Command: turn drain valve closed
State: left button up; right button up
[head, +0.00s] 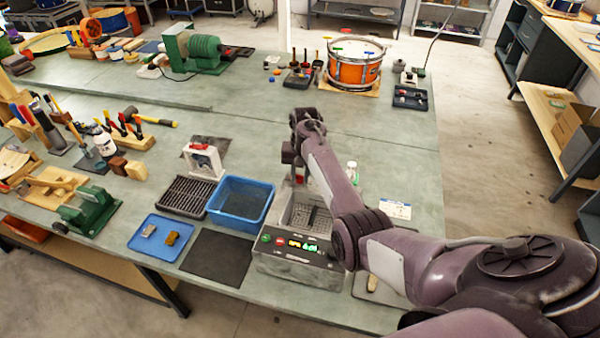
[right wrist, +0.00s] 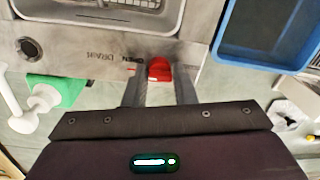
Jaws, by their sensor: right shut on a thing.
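The drain valve has a small red handle (right wrist: 159,70) on the metal face of the grey cleaner, beside printed lettering that reads DRAIN and OPEN. My right gripper (right wrist: 159,88) is shut on the red handle, one dark finger on each side. In the head view the cleaner (head: 290,262) stands at the bench's front edge, with buttons and a lit display on its front. My right arm reaches over it, with the right gripper (head: 298,177) at its far side. The valve's exact angle is hard to read. My left gripper is not in view.
A blue bin (head: 241,203) stands just left of the cleaner and also shows in the right wrist view (right wrist: 268,32). A green-and-white bottle (right wrist: 50,90) lies near the gripper's other side.

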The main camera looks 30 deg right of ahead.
aim_at(300, 175)
jog(key=n+p, duration=0.1)
jog(key=n, duration=0.2)
jog(key=shift+r+n, duration=0.15)
jog(key=shift+n, duration=0.25)
jog(key=n+p, duration=0.1)
jog(key=n, duration=0.3)
jog(key=shift+d+n, duration=0.1)
jog(key=shift+n, duration=0.2)
jog(key=n, duration=0.4)
jog(key=shift+g, duration=0.3)
jog(key=shift+w+n, duration=0.1)
jog(key=shift+n, duration=1.9)
jog(key=o, duration=1)
jog(key=r, duration=0.7)
jog(key=shift+w+d+r, duration=0.1)
jog(key=shift+w+r, duration=0.1)
jog(key=shift+r, duration=0.1)
